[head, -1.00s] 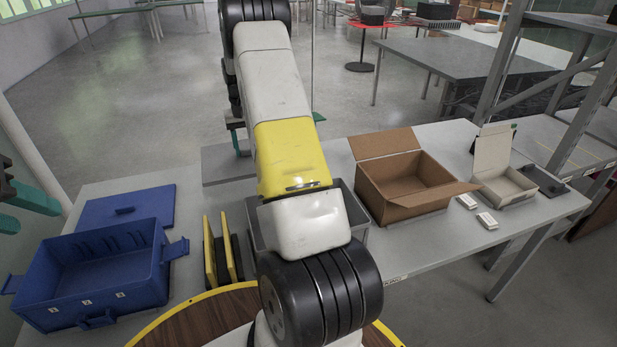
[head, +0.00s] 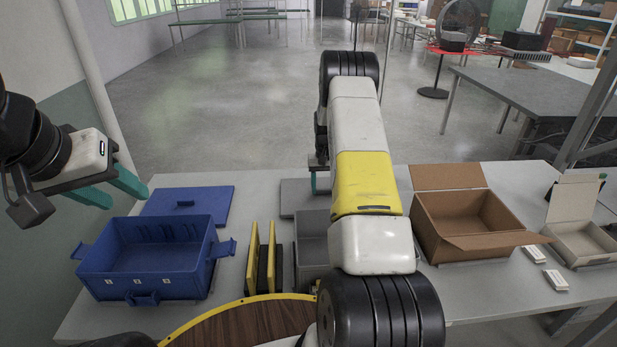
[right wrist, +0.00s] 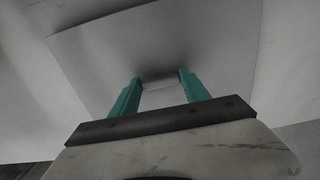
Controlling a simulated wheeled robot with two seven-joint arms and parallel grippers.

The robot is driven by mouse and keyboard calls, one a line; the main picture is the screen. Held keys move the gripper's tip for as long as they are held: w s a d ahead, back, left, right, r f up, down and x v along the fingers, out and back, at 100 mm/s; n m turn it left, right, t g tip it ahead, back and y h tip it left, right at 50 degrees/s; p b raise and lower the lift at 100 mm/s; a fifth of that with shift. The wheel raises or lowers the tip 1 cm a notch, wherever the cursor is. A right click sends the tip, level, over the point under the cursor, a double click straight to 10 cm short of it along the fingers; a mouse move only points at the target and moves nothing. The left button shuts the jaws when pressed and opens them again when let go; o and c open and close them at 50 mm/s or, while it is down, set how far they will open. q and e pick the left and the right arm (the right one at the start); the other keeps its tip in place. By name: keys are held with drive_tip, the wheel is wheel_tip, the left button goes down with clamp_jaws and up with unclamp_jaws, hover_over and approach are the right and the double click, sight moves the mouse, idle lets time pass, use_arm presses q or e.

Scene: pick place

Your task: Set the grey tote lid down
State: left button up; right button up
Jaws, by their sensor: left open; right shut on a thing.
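The grey tote lid (head: 294,198) is a flat grey panel behind the grey tote (head: 312,238) in the head view, partly hidden by my right arm. My right gripper (head: 320,180) is shut on it. In the right wrist view the lid (right wrist: 90,60) fills most of the picture, with the teal fingers (right wrist: 160,78) at its raised grip. I cannot tell whether the lid touches the table. The grey tote is also partly covered by my arm. My left gripper (head: 128,200) is open and empty at the left, above the blue tote's side.
The blue tote (head: 145,280) stands at left on the table (head: 470,285), with its blue lid (head: 215,207) behind. Yellow-edged upright panels (head: 253,258) stand beside the grey tote. An open cardboard box (head: 465,240), a smaller box (head: 580,245) and small white packs (head: 555,280) are at right.

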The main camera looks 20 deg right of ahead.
drive_tip(key=shift+f, duration=0.3)
drive_tip(key=o, duration=1.6)
drive_tip(key=shift+f, duration=0.15)
